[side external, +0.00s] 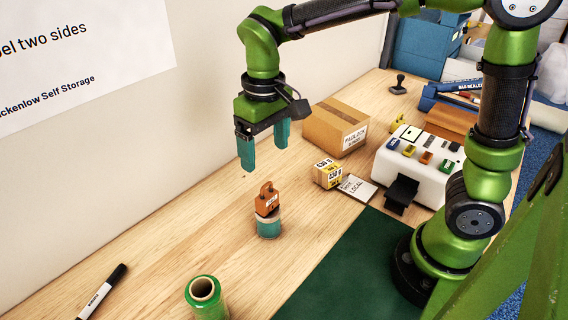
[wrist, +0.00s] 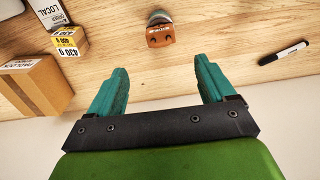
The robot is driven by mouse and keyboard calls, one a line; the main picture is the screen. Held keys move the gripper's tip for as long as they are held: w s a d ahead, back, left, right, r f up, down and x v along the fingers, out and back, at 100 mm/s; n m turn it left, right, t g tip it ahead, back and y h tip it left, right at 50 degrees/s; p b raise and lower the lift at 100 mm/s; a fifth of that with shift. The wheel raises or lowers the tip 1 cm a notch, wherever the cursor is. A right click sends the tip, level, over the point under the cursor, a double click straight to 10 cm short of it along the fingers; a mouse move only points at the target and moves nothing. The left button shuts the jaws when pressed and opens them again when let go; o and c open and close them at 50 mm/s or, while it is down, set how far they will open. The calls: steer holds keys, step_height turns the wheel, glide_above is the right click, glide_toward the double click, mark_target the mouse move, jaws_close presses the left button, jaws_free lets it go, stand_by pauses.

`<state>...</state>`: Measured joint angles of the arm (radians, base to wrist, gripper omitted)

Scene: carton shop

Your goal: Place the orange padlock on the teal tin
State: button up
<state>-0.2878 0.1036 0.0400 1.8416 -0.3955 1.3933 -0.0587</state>
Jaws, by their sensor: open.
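The orange padlock (side external: 267,200) stands upright on top of the teal tin (side external: 269,226), shackle up, in the side external view. In the wrist view the padlock (wrist: 160,36) shows near the top middle, with the tin (wrist: 159,17) partly hidden behind it. My gripper (side external: 264,150) has teal fingers and is open and empty. It hangs above the padlock, apart from it. In the wrist view its fingers (wrist: 160,80) are spread wide with bare table between them.
A cardboard box (side external: 335,128), a small yellow-labelled carton (side external: 327,173) and a white card (side external: 357,187) lie to the right. A white device (side external: 418,165) stands beyond them. A green film roll (side external: 205,297) and a marker (side external: 102,291) are in front. The wall is close on the left.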

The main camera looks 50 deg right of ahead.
steer(key=s+d+r+m+t+y, duration=0.1)
steer(key=s+d+r+m+t, duration=0.2)
steer(key=s+d+t, duration=0.4)
steer(key=s+d+r, duration=0.1)
steer(key=s, duration=0.2)
steer(key=shift+s+d+m+y, duration=0.25)
steer(key=shift+s+m+y, duration=0.1)
steer(key=shift+m+y, duration=0.05)
